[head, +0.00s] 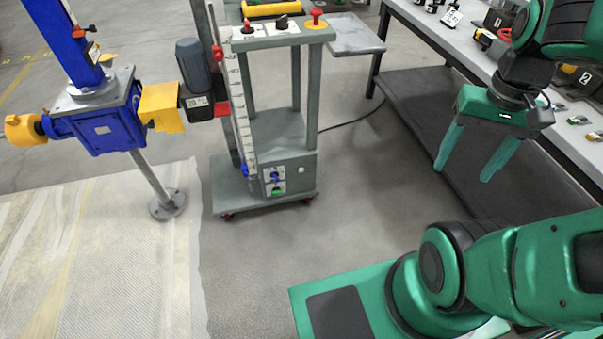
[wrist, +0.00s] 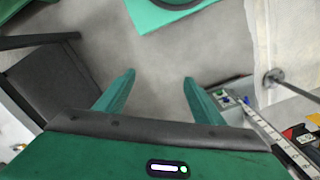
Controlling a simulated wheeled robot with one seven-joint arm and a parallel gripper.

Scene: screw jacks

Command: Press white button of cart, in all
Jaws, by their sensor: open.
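The grey cart (head: 232,193) stands in the middle of the head view. A small round white button (head: 301,170) sits on the front of its lower box, right of a panel with a blue knob (head: 274,176) and a green part (head: 277,191). My gripper (head: 462,174) is open and empty, fingers pointing down, well to the right of the cart and apart from it. In the wrist view my open gripper (wrist: 160,76) has bare floor between its fingers. Part of the cart (wrist: 238,116) shows beyond the right finger; I cannot make out the white button there.
A workbench (head: 455,40) with several small items and a dark lower shelf (head: 420,110) runs along the right. A blue screw jack (head: 105,120) on a post stands left of the cart. The floor (head: 350,205) between cart and gripper is clear, apart from a cable behind.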

